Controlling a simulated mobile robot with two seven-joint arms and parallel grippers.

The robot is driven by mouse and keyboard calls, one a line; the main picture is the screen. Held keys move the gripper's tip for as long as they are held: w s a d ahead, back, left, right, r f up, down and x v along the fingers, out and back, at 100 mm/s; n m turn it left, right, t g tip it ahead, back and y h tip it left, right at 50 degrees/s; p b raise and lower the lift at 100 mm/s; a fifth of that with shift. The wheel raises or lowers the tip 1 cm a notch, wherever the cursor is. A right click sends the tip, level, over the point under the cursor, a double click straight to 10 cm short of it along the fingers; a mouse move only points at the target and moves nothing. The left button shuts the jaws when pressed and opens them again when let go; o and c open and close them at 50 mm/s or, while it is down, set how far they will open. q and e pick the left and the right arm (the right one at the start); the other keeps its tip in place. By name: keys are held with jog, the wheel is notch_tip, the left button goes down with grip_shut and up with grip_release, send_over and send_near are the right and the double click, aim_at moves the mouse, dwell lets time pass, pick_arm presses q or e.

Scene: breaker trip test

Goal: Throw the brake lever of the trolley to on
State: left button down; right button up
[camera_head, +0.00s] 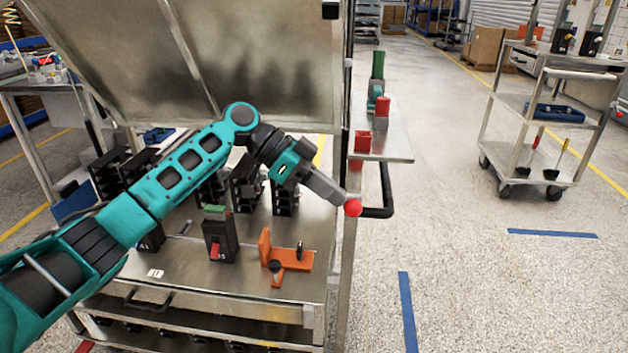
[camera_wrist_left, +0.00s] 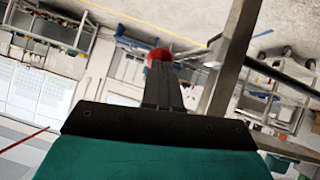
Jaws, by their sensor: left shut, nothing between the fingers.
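The steel trolley (camera_head: 185,278) stands in front of me in the head view, with its upper panel tilted up. A red ball knob (camera_head: 353,207), seemingly the brake lever's, shows at the trolley's right post. The lever's shaft is hidden, so I cannot tell its setting. My left gripper (camera_head: 340,199) is shut and empty, with its tips right at the knob. In the left wrist view the knob (camera_wrist_left: 160,56) shows just beyond the shut fingertips (camera_wrist_left: 161,68). I cannot tell whether they touch. My right gripper is out of view.
A black handle (camera_head: 386,190) sticks out beside the knob. A side shelf (camera_head: 398,145) above it carries red and green parts. A black breaker (camera_head: 220,238) and an orange fixture (camera_head: 284,259) stand on the trolley. The floor to the right is clear up to another cart (camera_head: 508,102).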

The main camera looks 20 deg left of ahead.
pick_arm(q)
jog(key=shift+d+f, duration=0.15)
jog(key=shift+f, duration=0.05)
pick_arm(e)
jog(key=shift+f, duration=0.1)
